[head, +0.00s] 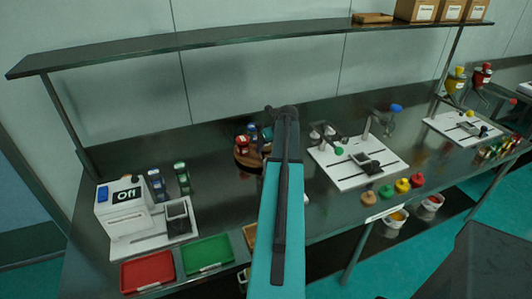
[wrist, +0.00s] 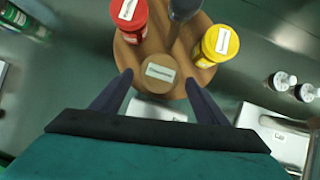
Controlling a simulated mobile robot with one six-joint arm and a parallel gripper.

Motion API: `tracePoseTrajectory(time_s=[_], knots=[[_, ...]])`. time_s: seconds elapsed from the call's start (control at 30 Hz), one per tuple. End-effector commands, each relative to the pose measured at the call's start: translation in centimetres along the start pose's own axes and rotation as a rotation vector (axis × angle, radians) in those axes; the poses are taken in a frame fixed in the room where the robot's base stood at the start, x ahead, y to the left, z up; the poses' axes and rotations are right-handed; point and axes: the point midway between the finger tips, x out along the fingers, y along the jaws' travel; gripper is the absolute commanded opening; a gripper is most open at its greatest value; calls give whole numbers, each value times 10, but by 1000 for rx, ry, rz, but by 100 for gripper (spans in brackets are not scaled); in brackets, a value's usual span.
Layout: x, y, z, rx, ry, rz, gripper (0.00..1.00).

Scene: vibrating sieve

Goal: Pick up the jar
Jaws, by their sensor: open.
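A tan-lidded jar (wrist: 158,85) with a white label stands on a round wooden stand in the wrist view. My gripper (wrist: 160,95) is open, with one dark finger on each side of this jar's near part. I cannot tell if the fingers touch it. The same stand holds a red jar (wrist: 128,17), a yellow jar (wrist: 220,43) and a dark grey one (wrist: 184,8). The task does not say which jar is meant. In the head view my arm hides the gripper and part of the stand.
The round wooden stand (head: 243,160) is on the dark bench. A white machine marked "Off" (head: 123,208), a red tray (head: 147,271) and a green tray (head: 207,254) are at the left. A white board (head: 345,180) with equipment lies right. A shelf (head: 220,38) runs above.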

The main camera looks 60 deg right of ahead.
Motion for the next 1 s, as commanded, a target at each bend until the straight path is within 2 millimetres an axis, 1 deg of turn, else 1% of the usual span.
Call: tracePoseTrajectory(time_s=[0.3,0.4,0.53,1.0], knots=[[31,1,3,-1,1,2,68],[38,1,2,-1,0,1,68],[40,1,2,-2,0,1,68],[40,2,2,-2,0,1,68]])
